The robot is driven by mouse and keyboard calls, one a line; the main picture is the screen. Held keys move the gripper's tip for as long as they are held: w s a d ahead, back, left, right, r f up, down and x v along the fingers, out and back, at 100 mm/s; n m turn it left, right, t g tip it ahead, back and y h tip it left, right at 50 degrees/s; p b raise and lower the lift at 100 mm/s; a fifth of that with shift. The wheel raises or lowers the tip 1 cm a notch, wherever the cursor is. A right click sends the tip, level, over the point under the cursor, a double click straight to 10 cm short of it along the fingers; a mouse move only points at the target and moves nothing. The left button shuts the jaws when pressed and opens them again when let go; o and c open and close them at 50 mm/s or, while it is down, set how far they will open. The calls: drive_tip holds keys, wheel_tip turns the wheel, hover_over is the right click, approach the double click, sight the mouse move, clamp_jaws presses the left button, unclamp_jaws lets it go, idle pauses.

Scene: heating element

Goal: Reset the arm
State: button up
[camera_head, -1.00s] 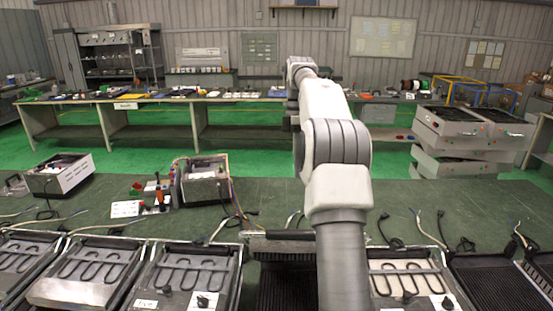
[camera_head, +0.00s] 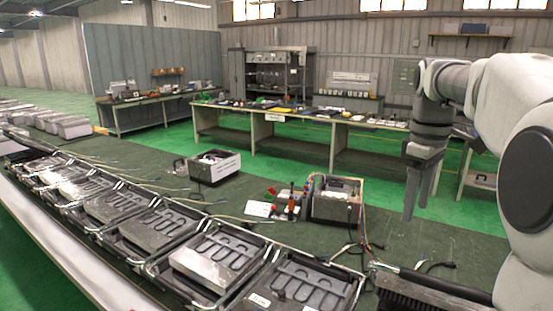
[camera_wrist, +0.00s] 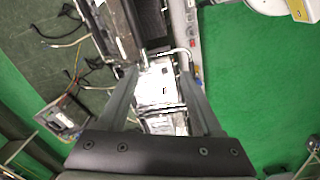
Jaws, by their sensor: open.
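My gripper (camera_head: 418,195) hangs at the right of the head view, fingers pointing down, above the green workbench. It is open and empty. In the wrist view my gripper (camera_wrist: 158,95) shows its two dark fingers spread apart. A pale metal unit (camera_wrist: 158,85) lies below, in the gap between them. I cannot tell how far below it is. My white arm fills the right edge of the head view.
Several heating element trays (camera_head: 215,257) line the bench's front edge. A black brush (camera_head: 425,290) lies near my arm. An open metal box (camera_head: 337,200) and a white-fronted box (camera_head: 214,166) stand behind.

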drive_tip(key=s+a+f+m+t+b, duration=0.1)
drive_tip(key=s+a+f+m, duration=0.1)
drive_tip(key=s+a+f, duration=0.2)
drive_tip(key=s+a+f+m+t+b, duration=0.1)
drive_tip(key=s+a+f+m+t, duration=0.1)
drive_tip(key=s, duration=0.7)
drive_tip(key=s+a+f+m+t+b, duration=0.2)
drive_tip(key=s+a+f+m, duration=0.1)
drive_tip(key=s+a+f, duration=0.3)
drive_tip(key=shift+s+a+f+m, duration=0.25)
drive_tip(key=shift+s+f+m, duration=0.15)
drive_tip(key=shift+s+f, duration=0.35)
